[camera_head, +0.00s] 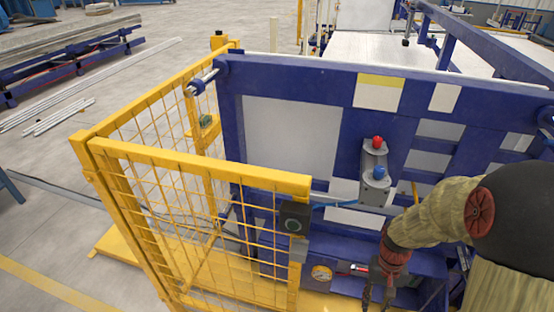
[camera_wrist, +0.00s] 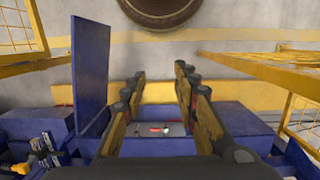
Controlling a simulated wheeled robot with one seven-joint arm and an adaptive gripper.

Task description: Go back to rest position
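My gripper (camera_wrist: 161,78) shows in the wrist view with two separate fingers and a clear gap between them. It is open, and nothing is held between the fingers. In the head view my arm reaches in from the right, and the gripper (camera_head: 376,292) hangs low at the bottom edge, partly cut off. It is in front of the lower part of the blue machine frame (camera_head: 350,85). In the wrist view a small red and white item (camera_wrist: 163,129) lies on a grey surface seen between the fingers. Whether the fingers touch anything there I cannot tell.
A yellow mesh fence (camera_head: 200,175) stands left of the machine. A control box (camera_head: 376,185) with red and blue buttons is mounted above my gripper. An upright blue plate (camera_wrist: 90,75) rises left of the fingers in the wrist view.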

